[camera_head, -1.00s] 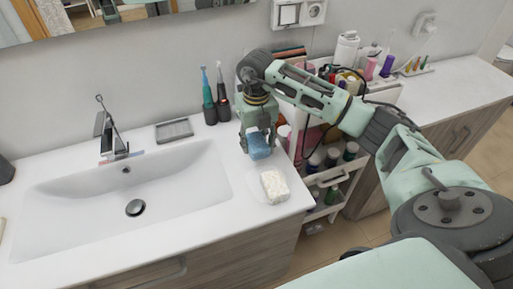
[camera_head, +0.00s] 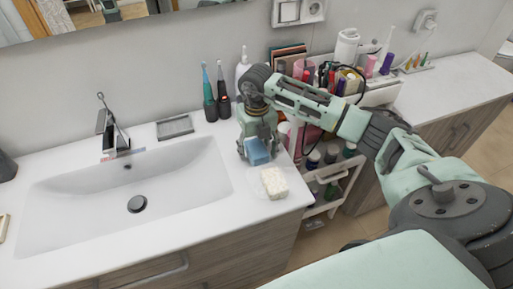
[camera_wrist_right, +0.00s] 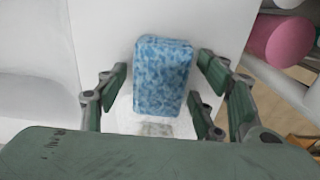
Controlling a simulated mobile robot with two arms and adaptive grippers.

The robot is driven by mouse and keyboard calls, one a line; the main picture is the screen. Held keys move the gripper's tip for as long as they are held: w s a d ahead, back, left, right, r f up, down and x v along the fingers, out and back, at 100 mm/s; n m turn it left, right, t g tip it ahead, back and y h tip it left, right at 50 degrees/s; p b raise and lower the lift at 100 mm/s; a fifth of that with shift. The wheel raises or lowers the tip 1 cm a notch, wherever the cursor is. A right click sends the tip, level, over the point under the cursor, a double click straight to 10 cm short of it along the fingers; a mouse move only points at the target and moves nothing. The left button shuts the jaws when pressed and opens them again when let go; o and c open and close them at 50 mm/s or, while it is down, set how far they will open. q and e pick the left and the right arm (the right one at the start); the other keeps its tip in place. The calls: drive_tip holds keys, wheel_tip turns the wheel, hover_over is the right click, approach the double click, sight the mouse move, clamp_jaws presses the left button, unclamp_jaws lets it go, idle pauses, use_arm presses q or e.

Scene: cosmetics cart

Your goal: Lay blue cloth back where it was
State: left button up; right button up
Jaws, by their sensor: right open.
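The blue cloth (camera_head: 257,152), a folded speckled-blue block, is at the counter's right end, right of the sink. In the right wrist view the blue cloth (camera_wrist_right: 163,75) lies between the spread fingers, with a gap on both sides. My right gripper (camera_head: 259,155) points down around it and is open; in the wrist view it (camera_wrist_right: 162,95) frames the cloth. Whether the cloth's underside rests fully on the counter is hard to tell. My left gripper is not in view.
A white textured block (camera_head: 274,183) sits just in front of the cloth, near the counter's edge. The sink (camera_head: 120,185) is to the left. Toothbrushes (camera_head: 209,100) stand behind. A cart (camera_head: 335,170) with bottles is on the right, under my arm.

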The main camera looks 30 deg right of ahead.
sight(257, 148)
drive_tip(key=shift+r, duration=0.5)
wheel_tip(257, 148, up, 11)
drive_tip(key=b, duration=0.3)
drive_tip(key=shift+r, duration=0.2)
